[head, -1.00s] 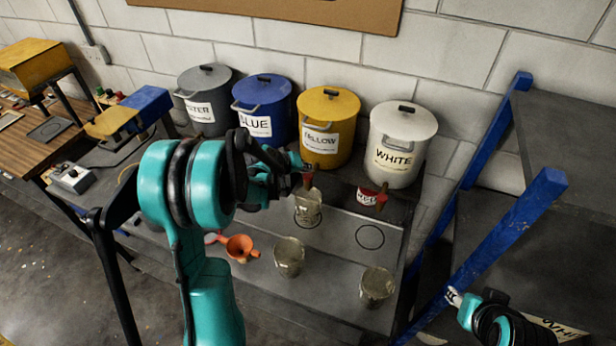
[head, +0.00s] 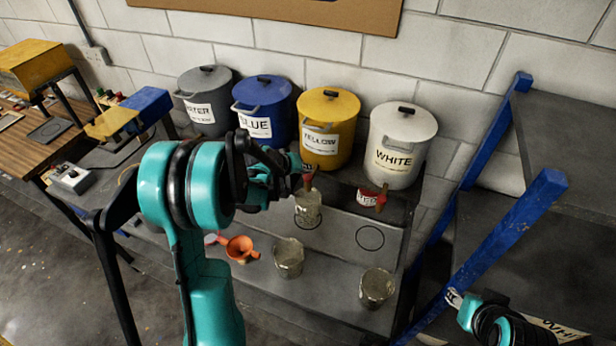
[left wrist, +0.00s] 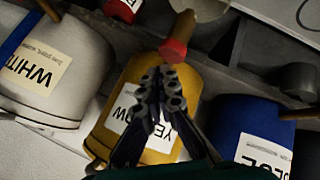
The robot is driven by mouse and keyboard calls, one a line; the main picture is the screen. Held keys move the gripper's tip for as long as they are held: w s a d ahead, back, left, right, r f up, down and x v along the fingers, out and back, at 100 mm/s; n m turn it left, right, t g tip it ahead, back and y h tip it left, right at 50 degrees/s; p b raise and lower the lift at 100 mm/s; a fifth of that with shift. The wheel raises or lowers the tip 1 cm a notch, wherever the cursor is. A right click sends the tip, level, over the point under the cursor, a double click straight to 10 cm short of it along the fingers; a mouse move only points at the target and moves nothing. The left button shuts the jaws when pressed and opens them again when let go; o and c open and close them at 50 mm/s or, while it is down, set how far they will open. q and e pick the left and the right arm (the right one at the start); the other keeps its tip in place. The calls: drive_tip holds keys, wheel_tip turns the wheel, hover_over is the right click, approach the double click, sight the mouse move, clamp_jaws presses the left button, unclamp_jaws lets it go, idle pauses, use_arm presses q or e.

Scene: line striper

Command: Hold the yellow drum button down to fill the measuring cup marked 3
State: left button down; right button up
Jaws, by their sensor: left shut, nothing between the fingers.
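The yellow drum (head: 327,112) stands in the row against the wall; its label also shows upside down in the left wrist view (left wrist: 140,75). Its red button (left wrist: 172,51) sits on the drum's front with a brown spout-like piece beside it. My left gripper (left wrist: 162,78) is shut and empty, its tips just by the red button; whether they touch it I cannot tell. In the head view the left gripper (head: 290,165) is partly hidden by my own arm. A clear measuring cup (head: 308,208) stands below the yellow drum; its marking and contents are unreadable. My right gripper (head: 457,299) is at the lower right, its jaws unclear.
Grey, blue (head: 262,105) and white (head: 398,145) drums flank the yellow one. Two more clear cups (head: 289,258) (head: 376,288) and an orange funnel (head: 240,248) stand on the lower shelf. An empty circle outline (head: 370,237) lies below the white drum. A blue-framed rack (head: 500,235) stands right.

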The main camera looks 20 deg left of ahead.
use_arm(q)
drive_tip(key=shift+f+b, duration=0.45)
drive_tip(key=shift+b, duration=0.05)
drive_tip(key=shift+f+b, duration=0.4)
drive_tip(key=shift+b, duration=0.1)
idle(7.0)
